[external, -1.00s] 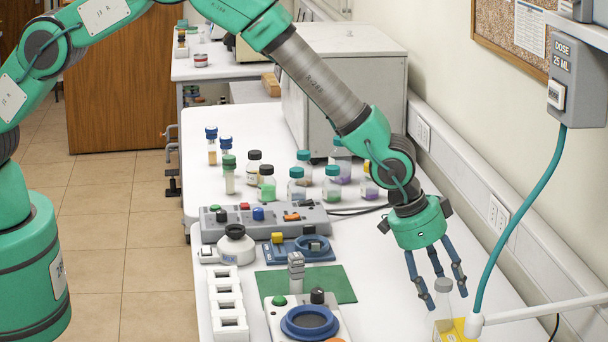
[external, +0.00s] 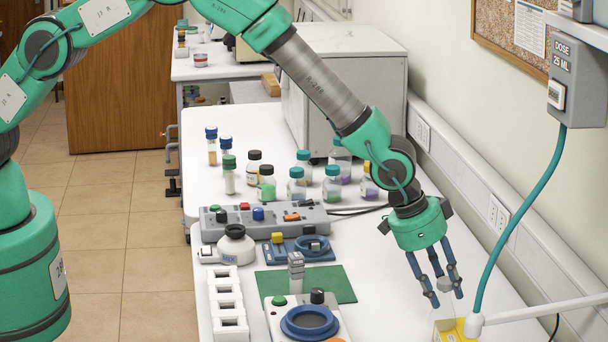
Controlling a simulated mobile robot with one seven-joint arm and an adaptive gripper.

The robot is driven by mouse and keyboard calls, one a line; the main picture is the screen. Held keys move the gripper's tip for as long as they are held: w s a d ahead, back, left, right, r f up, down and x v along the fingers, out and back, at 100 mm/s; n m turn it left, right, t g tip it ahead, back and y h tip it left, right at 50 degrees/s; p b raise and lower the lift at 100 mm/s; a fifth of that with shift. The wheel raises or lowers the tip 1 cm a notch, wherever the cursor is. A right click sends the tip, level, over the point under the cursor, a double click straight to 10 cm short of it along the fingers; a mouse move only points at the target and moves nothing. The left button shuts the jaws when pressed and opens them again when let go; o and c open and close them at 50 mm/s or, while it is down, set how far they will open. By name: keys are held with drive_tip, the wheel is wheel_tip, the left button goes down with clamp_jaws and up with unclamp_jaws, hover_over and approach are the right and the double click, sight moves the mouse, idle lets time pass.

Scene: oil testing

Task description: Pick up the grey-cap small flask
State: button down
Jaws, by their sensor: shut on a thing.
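The grey-cap small flask (external: 443,310) stands upright at the lower right of the bench, with clear walls and a grey cap (external: 442,284). My gripper (external: 444,292) points down over it, with its dark blue fingers closed around the cap. The fingers partly hide the cap. The flask's lower part is hard to make out against a yellow thing (external: 453,332) at the bottom edge of the picture.
A teal hose (external: 497,240) and a white bar (external: 550,309) are close to the right of my gripper. A tester with a blue ring (external: 309,322) and a green mat (external: 335,285) lie to the left. Several capped bottles (external: 297,187) stand farther back.

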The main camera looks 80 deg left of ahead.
drive_tip(key=shift+r, duration=0.1)
drive_tip(key=shift+r, duration=0.75)
wheel_tip(320, 180, up, 2)
drive_tip(key=shift+b, duration=0.4)
drive_tip(key=s+a+b, duration=0.1)
drive_tip(key=s+a, duration=0.1)
drive_tip(key=s, duration=0.5)
drive_tip(key=s+a+r+b, duration=0.1)
drive_tip(key=s, duration=0.7)
drive_tip(key=shift+s+a+r, duration=0.15)
drive_tip(key=shift+s+a, duration=0.1)
drive_tip(key=shift+a, duration=0.1)
drive_tip(key=shift+w+d+r+b, duration=0.15)
drive_tip(key=shift+w+d+b, duration=0.45)
drive_tip(key=shift+w+d, duration=0.75)
drive_tip(key=shift+d, duration=0.1)
